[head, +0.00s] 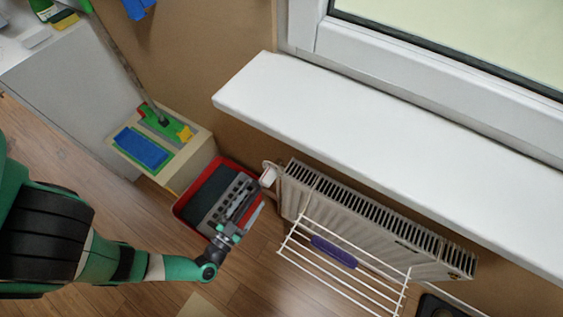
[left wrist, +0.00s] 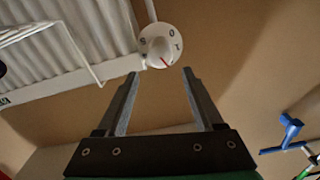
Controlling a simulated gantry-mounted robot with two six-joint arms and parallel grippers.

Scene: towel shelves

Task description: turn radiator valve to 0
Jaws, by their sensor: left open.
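The radiator valve is a white round knob (left wrist: 161,45) with dark markings and a red line near its lower rim. I cannot read all its markings. In the head view the valve (head: 268,174) sits at the radiator's upper left corner. My left gripper (head: 244,198) is below and left of it in the head view. In the left wrist view my left gripper (left wrist: 161,74) is open and empty, its two fingers pointing at the knob, which shows between and just beyond the fingertips. No contact shows. My right gripper is not in view.
The radiator (head: 375,225) runs under the white windowsill (head: 390,140). A white wire rack (head: 345,265) with a purple item hangs on its front. A red tray (head: 184,208) lies under my left gripper. A box with cleaning things (head: 200,153) stands to the left.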

